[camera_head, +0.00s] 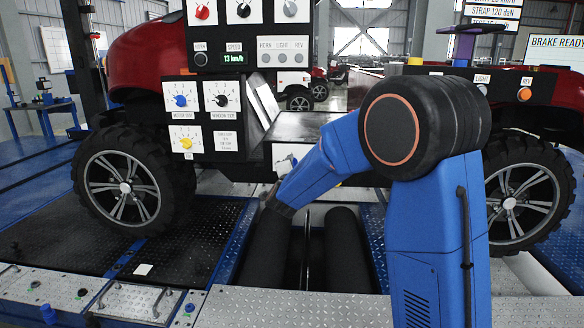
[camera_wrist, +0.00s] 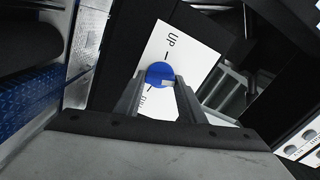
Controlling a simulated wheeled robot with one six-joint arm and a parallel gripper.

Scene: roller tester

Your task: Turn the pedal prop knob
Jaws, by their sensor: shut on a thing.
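In the wrist view a round blue knob (camera_wrist: 160,73) sits on a white plate (camera_wrist: 182,42) marked UP at one end, with a second, partly covered marking at the other. Short black tick marks show on the plate near the knob. My gripper (camera_wrist: 159,84) has one finger on each side of the knob and is shut on it. The finger ends and the knob's lower side are partly hidden. In the head view my blue arm reaches down and left to beside the rollers. The gripped knob cannot be made out there.
A black control panel (camera_head: 228,134) with several knobs stands left of my arm. A red vehicle's wheels (camera_head: 126,188) stand on either side. Dark rollers (camera_head: 346,252) lie below the arm. In the wrist view, dark panels and a metal frame (camera_wrist: 228,90) crowd the right.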

